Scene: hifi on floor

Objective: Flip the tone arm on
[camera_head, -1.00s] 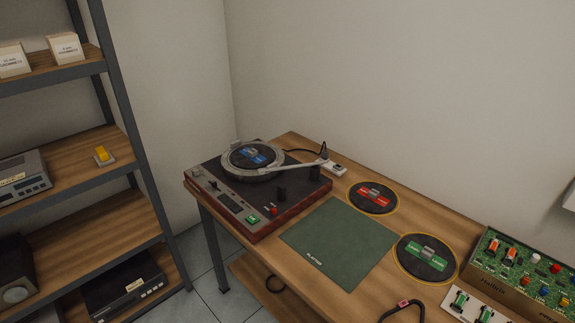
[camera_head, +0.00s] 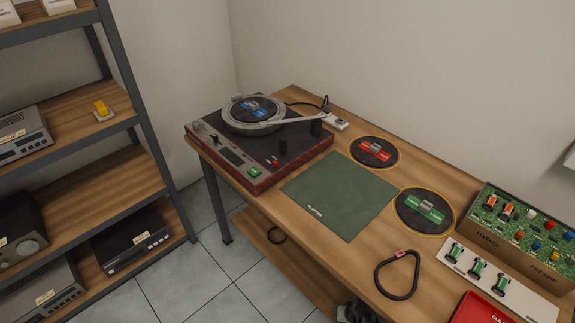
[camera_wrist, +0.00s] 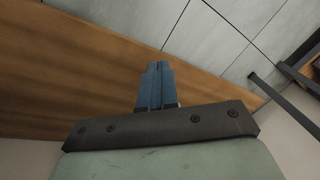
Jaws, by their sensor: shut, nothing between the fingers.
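The turntable (camera_head: 225,148) sits at the left end of the wooden table in the head view. A black record with a blue label (camera_head: 254,107) lies on its platter. The pale tone arm (camera_head: 285,122) stretches from the right rear of the deck to the front of the platter. Whether its tip touches the record is too small to tell. My gripper (camera_wrist: 158,68) shows in the wrist view with its blue fingers together and empty. It points toward a wooden surface and the floor, with no turntable in that view.
A green mat (camera_head: 340,195), a red-label record (camera_head: 373,152) and a green-label record (camera_head: 424,211) lie right of the turntable. A preamp box (camera_head: 485,240) and a black loop (camera_head: 398,282) are further right. A shelf unit (camera_head: 130,95) stands left. Grey tiled floor separates it from the table.

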